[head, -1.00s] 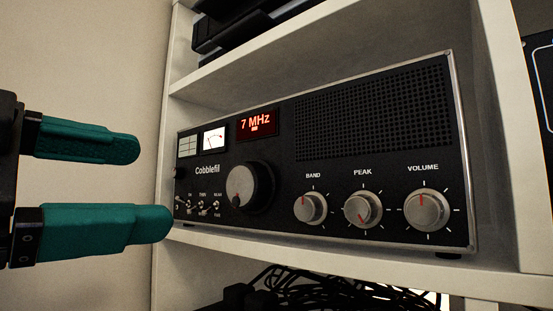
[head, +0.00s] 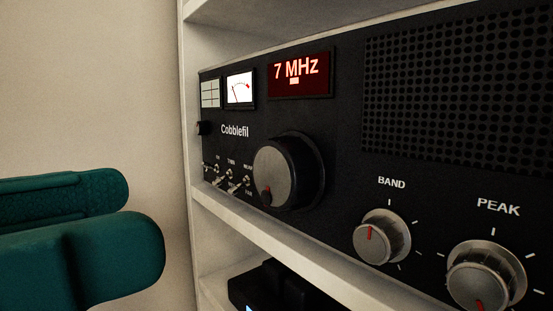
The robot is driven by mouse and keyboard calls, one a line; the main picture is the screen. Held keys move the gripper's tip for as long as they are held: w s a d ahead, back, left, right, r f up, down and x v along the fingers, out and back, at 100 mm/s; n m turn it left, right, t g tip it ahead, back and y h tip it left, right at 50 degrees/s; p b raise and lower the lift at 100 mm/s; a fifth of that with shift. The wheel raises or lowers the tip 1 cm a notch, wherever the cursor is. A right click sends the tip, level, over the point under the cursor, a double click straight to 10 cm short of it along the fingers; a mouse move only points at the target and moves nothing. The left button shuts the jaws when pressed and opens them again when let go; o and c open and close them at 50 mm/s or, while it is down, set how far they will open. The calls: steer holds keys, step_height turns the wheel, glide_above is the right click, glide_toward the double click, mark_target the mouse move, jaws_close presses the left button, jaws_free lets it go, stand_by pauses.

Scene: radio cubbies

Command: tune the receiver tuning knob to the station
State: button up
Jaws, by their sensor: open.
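The receiver (head: 345,140) is a black radio with a silver edge, standing in a white cubby. Its large tuning knob (head: 287,172) is silver-faced with a black skirt and has a small dark finger spot with red at its lower left. The red display (head: 300,73) above the knob reads "7 MHz". A white meter (head: 239,88) with a needle is left of the display. My gripper (head: 135,220) has two teal fingers, open and empty, at the left edge. It is left of the receiver and apart from the knob.
The band knob (head: 381,237) and peak knob (head: 486,277) are at the lower right. Small toggle switches (head: 230,180) sit left of the tuning knob. The white shelf edge (head: 290,240) runs under the receiver. A black device (head: 275,288) is in the cubby below.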

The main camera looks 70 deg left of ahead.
mark_target(270, 180)
steer(key=p+x, duration=0.3)
steer(key=x, duration=0.7)
